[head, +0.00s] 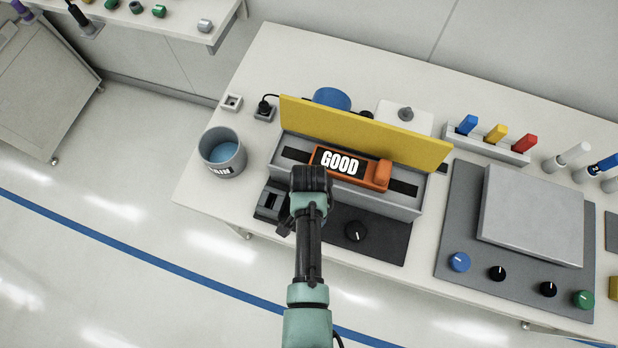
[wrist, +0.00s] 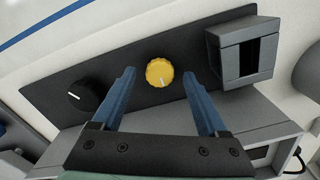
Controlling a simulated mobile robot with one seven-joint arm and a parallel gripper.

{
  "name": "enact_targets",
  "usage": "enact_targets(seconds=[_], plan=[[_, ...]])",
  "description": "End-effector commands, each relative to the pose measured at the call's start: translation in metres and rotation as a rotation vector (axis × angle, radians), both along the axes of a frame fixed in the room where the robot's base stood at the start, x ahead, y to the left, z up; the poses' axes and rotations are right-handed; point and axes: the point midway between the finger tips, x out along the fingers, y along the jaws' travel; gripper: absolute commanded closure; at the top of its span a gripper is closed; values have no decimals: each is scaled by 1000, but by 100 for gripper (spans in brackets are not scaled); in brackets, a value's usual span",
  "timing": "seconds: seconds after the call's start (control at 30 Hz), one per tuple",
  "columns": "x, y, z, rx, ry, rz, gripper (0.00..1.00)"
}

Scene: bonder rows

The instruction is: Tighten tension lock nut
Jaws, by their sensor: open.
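A round yellow knurled knob (wrist: 159,73), which may be the tension lock nut, sits on a dark panel (wrist: 112,80) in the wrist view. A pale mark on it points toward the bottom of that view. My gripper (wrist: 160,76) is open, its blue fingers appearing on either side of the knob with visible gaps. I cannot tell how far above the panel the fingertips are. In the head view my gripper (head: 310,181) covers the yellow knob. A black knob (head: 356,231) with a white pointer is on the same panel, also in the wrist view (wrist: 82,96).
A grey square holder (wrist: 243,53) stands close beside the yellow knob. Behind the panel is a grey fixture (head: 400,209) with an orange "GOOD" block (head: 333,180) and a yellow upright plate (head: 364,131). A grey bin (head: 223,154) stands left.

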Motion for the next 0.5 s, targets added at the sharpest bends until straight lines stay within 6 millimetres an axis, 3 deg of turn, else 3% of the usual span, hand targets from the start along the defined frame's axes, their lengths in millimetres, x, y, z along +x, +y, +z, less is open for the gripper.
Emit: enact_targets(seconds=[0.5], plan=[[1,0,91,0,-6,0,24]])
